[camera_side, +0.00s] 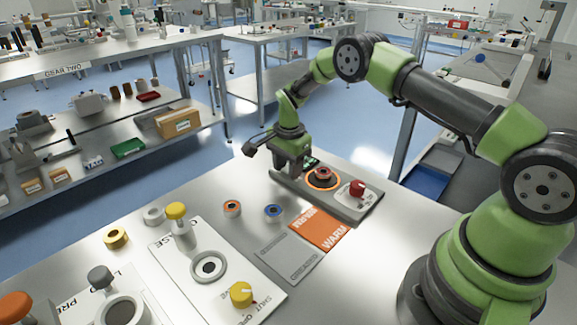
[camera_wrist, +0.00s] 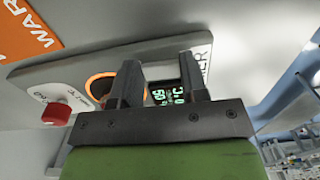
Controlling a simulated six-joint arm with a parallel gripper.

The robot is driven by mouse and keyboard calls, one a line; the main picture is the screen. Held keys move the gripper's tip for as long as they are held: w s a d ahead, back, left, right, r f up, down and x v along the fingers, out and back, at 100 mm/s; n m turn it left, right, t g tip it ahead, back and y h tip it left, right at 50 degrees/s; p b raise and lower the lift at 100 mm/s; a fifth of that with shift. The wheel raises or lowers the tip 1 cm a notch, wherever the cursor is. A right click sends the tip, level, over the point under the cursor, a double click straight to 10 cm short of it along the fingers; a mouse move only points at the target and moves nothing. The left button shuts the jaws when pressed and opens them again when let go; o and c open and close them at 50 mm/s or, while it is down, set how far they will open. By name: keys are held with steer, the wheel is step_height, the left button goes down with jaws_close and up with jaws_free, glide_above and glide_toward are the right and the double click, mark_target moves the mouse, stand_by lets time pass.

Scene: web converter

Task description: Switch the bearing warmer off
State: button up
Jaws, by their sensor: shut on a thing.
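The bearing warmer (camera_side: 345,207) is a grey unit on the bench. Its red knob (camera_side: 357,188) sits on a pale plate at its right end and shows at the left of the wrist view (camera_wrist: 56,114). A dark, reddish-topped ring (camera_side: 322,174) stands inside a glowing orange ring. The lit green display (camera_wrist: 158,97), with "°C", is seen between my fingers. My gripper (camera_side: 296,160) is at the warmer's display end, away from the knob. The knob's setting is unreadable.
An orange "WARM" mat (camera_side: 321,228) lies in front of the warmer. Two small rings, red (camera_side: 232,208) and blue (camera_side: 273,212), stand to its left. White plates with a yellow-capped post (camera_side: 177,212) and yellow knob (camera_side: 241,293) are further left. Bare bench lies behind these.

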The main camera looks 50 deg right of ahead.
mark_target(285, 170)
steer(key=shift+w+g, duration=0.15)
steer(key=shift+g, duration=0.35)
steer(key=o, duration=0.6)
steer(key=shift+o, duration=0.2)
steer(key=shift+r, duration=0.1)
step_height(285, 170, up, 10)
steer(key=shift+w, duration=0.3)
